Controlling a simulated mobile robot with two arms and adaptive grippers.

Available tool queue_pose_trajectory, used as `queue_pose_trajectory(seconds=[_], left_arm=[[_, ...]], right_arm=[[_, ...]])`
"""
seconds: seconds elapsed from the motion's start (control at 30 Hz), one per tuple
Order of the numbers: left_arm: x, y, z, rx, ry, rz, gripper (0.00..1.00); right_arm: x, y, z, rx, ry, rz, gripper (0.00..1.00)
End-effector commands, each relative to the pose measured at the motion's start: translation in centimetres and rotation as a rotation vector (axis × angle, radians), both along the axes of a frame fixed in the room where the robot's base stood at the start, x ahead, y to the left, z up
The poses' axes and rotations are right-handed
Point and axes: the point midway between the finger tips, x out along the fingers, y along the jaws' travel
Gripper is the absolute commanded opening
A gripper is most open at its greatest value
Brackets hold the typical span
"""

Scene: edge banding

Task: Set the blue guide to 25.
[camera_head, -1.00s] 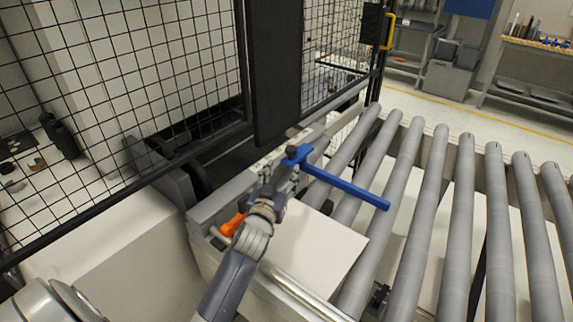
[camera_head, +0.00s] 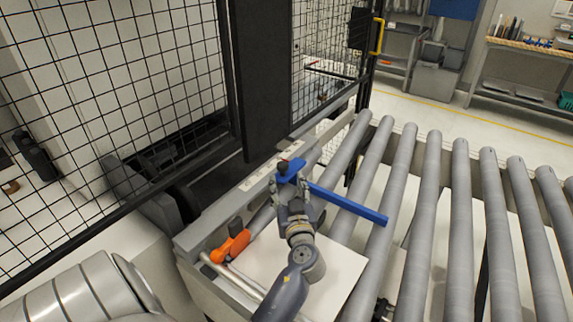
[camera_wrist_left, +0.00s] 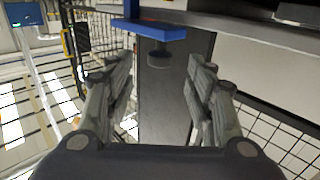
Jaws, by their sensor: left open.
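The blue guide (camera_head: 345,203) is a long blue bar that reaches out over the grey rollers from a mount on the side rail. Its mount end, with a small dark knob on top, is at the rail's scale strip (camera_head: 262,174); I cannot read the numbers. My left gripper (camera_head: 290,184) is at the mount end of the guide, its fingers open on either side of it. In the left wrist view the blue guide (camera_wrist_left: 150,30) shows beyond the open fingers (camera_wrist_left: 163,68), with a dark round knob (camera_wrist_left: 159,58) between them. My right gripper is not in view.
A white panel (camera_head: 335,265) lies below my arm on the rollers (camera_head: 430,220). A black mesh fence (camera_head: 140,80) and a dark post (camera_head: 262,80) stand close behind the rail.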

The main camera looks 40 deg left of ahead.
Motion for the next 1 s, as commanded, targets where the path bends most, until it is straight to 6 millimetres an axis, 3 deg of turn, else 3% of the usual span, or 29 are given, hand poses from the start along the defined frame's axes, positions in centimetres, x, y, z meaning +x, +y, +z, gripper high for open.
queue_pose_trajectory(seconds=[0.1,0.4,0.87,0.9,1.0], left_arm=[[1.6,1.9,0.6,0.003,0.001,-0.001,0.49],[4.3,5.3,0.3,0.002,0.001,-0.002,0.49],[5.1,6.4,0.0,0.0,0.0,-0.001,0.49],[5.1,6.4,0.0,0.0,0.0,-0.001,0.47],[5.1,6.4,0.0,0.0,0.0,-0.002,0.24]], right_arm=[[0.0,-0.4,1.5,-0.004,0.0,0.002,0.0],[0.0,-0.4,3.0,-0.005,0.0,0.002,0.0],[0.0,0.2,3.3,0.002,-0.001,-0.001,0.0],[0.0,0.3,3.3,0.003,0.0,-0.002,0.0],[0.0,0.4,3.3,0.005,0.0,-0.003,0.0]])
